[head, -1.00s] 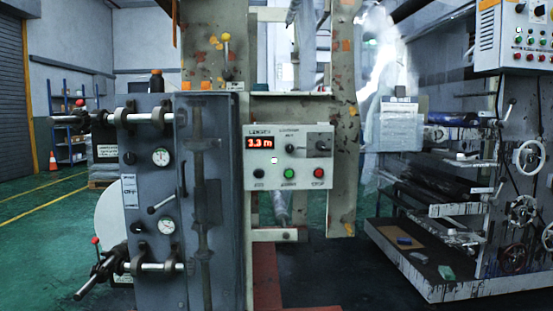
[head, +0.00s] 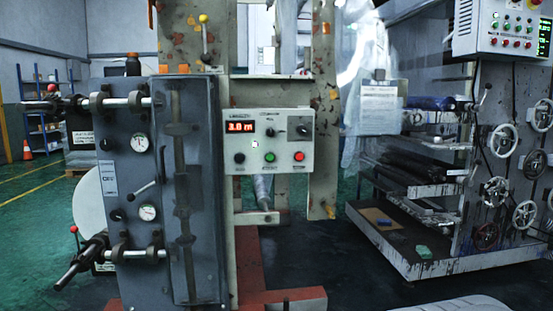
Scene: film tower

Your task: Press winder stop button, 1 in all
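The winder control panel (head: 288,130) is a light grey box on the machine frame near the middle of the head view. Its red display (head: 240,127) seems to read 3.0 m. The red stop button (head: 299,156) is at the panel's lower right. A green button (head: 270,157) and a black knob (head: 239,158) are to its left in the same row. Nothing covers the red button. Its label is too blurred to read now; the earlier frame seems to read STOP. My gripper is not in view.
A blue-grey cabinet (head: 134,240) with gauges and protruding rods stands left of the panel. A red floor beam (head: 275,301) lies below. Another machine with handwheels and a button box (head: 500,29) stands at right. Green floor (head: 40,240) is open at far left.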

